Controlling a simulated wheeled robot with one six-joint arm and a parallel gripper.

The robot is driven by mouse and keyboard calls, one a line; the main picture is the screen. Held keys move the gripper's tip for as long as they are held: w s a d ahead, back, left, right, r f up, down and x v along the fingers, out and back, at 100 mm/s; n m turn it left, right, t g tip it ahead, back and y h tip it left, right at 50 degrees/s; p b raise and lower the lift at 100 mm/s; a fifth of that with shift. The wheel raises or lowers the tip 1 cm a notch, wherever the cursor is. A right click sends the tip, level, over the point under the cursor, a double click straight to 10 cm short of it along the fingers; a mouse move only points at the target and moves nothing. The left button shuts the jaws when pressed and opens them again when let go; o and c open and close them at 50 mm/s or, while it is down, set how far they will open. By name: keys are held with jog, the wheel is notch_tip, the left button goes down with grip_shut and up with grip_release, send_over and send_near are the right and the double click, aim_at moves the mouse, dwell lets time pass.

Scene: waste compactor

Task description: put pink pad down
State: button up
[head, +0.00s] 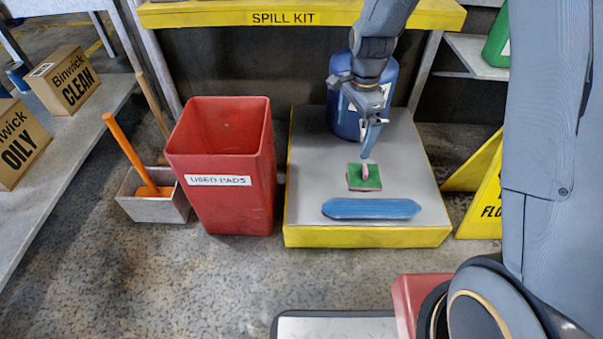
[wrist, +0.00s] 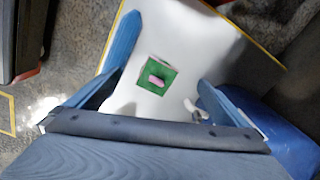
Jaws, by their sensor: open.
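The pink pad (head: 365,172) is a small pink piece on a green square (head: 354,184) on the grey top of a yellow-edged platform (head: 305,170). In the wrist view the pink pad (wrist: 156,81) lies near the middle of the green square (wrist: 147,99). My gripper (head: 366,156) points down just above and behind the pad in the head view. In the wrist view my gripper (wrist: 160,77) has its fingers spread wide on either side of the green square, with nothing between them touching a finger. Whether the pad lies flat is hard to tell.
A blue sock-like roll (head: 371,208) lies along the platform's front. A blue drum (head: 345,118) stands at its back, close behind my gripper. A red USED PADS bin (head: 222,205) stands left, beside a metal pan (head: 150,207). Yellow floor signs (head: 487,200) stand right.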

jog(key=s+a+r+n, duration=1.1)
jog(key=s+a+r, duration=0.25)
jog(key=s, duration=0.25)
jog(key=s+r+n, duration=0.3)
jog(key=s+n, duration=0.2)
jog(key=s, duration=0.3)
jog(key=s+r+n+y, duration=0.1)
jog(key=s+r+n, duration=0.2)
jog(key=s+n, duration=0.2)
jog(key=s+a, duration=0.1)
jog(key=s, duration=0.2)
jog(key=shift+s, duration=0.35)
jog(key=shift+d+r+y+p, duration=0.1)
jog(key=shift+r+y+p, duration=0.2)
jog(key=shift+r+p, duration=0.45)
jog(key=shift+r+m+p, duration=0.3)
jog(key=shift+r+p, duration=0.05)
